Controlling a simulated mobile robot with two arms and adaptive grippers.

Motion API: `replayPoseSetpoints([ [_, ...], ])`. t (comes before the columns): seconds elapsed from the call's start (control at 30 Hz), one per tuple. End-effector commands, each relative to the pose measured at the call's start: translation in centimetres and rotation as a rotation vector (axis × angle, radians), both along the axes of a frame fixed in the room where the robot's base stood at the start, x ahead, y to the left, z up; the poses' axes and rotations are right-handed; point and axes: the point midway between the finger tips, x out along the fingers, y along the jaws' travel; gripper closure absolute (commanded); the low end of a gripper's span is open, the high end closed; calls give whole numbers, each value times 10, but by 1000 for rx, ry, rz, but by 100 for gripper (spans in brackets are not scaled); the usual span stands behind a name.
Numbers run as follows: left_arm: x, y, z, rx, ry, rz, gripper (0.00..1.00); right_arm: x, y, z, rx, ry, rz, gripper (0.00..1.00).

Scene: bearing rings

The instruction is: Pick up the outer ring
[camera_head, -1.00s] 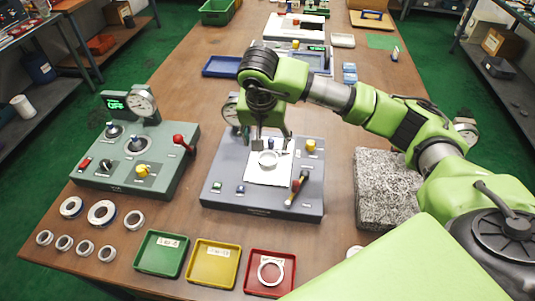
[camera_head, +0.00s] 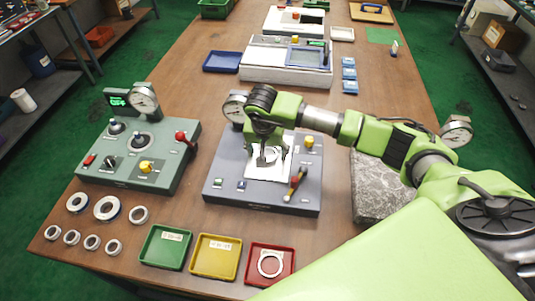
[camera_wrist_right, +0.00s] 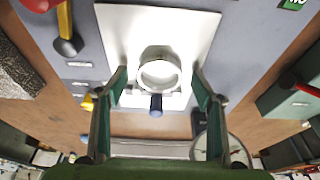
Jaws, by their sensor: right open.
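A silvery ring (camera_wrist_right: 158,72) lies on a white plate (camera_wrist_right: 115,40) of a grey fixture in the right wrist view. A dark blue peg shows at its edge. My right gripper (camera_wrist_right: 159,70) is open, with its fingers on either side of the ring and a visible gap on each side. In the head view my right gripper (camera_head: 270,158) is over the white plate (camera_head: 262,175) and partly hides the ring. My left gripper is not in view.
The fixture (camera_head: 230,170) carries a red-tipped lever and a dial gauge. Left of it stands a greenish control box (camera_head: 120,180). Several loose rings (camera_head: 106,208) lie at front left. Green (camera_head: 150,258), yellow (camera_head: 200,268) and red (camera_head: 285,252) trays line the front; the red one holds a ring.

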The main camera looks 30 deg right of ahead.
Motion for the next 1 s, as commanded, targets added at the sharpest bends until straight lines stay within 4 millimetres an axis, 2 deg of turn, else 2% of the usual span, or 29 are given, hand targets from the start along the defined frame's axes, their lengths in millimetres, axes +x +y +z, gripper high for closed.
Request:
replayPoseSetpoints([
  [0.03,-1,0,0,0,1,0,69,0,0,0,0,0,0,41],
  [0.1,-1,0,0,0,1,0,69,0,0,0,0,0,0,59],
  [0.2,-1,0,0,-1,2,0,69,0,0,0,0,0,0,81],
  [0.27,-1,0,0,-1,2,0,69,0,0,0,0,0,-1,81],
  [0.3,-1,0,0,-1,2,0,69,0,0,1,0,-1,-1,84],
  [0.67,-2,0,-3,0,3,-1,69,1,-1,8,-1,-3,-2,85],
  [0.87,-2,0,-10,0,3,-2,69,0,0,34,-1,-7,0,85],
  [1.0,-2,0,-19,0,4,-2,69,-20,5,56,-2,-8,3,85],
])
